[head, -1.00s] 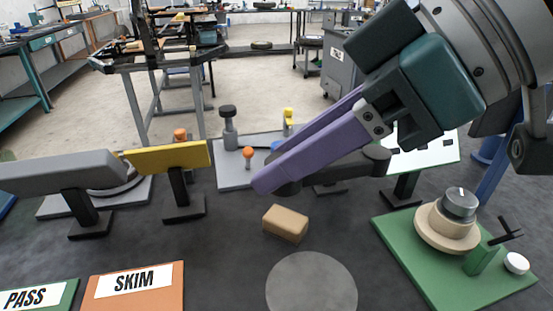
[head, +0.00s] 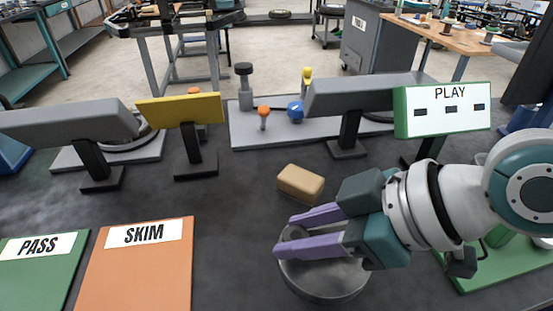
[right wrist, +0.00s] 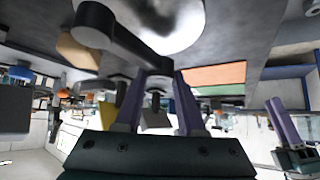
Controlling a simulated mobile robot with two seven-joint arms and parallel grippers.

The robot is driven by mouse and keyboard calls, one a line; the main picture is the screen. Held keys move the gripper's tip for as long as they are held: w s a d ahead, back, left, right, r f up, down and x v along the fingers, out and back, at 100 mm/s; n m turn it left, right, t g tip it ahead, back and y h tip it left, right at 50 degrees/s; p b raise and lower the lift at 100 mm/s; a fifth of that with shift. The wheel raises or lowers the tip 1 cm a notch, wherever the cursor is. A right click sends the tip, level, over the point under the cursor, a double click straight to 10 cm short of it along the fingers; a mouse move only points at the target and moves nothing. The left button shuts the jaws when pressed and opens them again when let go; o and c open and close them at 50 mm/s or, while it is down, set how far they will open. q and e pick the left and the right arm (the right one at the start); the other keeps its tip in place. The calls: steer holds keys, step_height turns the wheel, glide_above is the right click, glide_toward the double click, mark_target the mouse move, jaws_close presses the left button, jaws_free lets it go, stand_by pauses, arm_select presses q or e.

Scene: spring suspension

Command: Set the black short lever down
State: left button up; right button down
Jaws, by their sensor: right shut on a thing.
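The right gripper (head: 285,237), with purple fingers, is low over the round grey disc (head: 322,284) at the lower middle of the head view. It is shut on the black short lever (head: 294,232), whose rounded end shows between the fingertips. In the right wrist view the lever (right wrist: 130,42) runs from between the fingers to a thick round end at upper left, over the pale disc (right wrist: 190,22). I cannot tell whether the lever touches the disc.
A tan block (head: 301,183) lies just behind the disc. Orange SKIM (head: 140,270) and green PASS (head: 35,275) mats lie at left. A PLAY sign (head: 447,122), grey panels (head: 70,125) and a yellow panel (head: 180,110) stand behind. Dark bench is bare between mats and disc.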

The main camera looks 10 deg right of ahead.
steer(key=shift+f, duration=0.85)
steer(key=shift+f, duration=0.2)
steer(key=c, duration=0.5)
jaws_free()
steer(key=shift+r, duration=0.1)
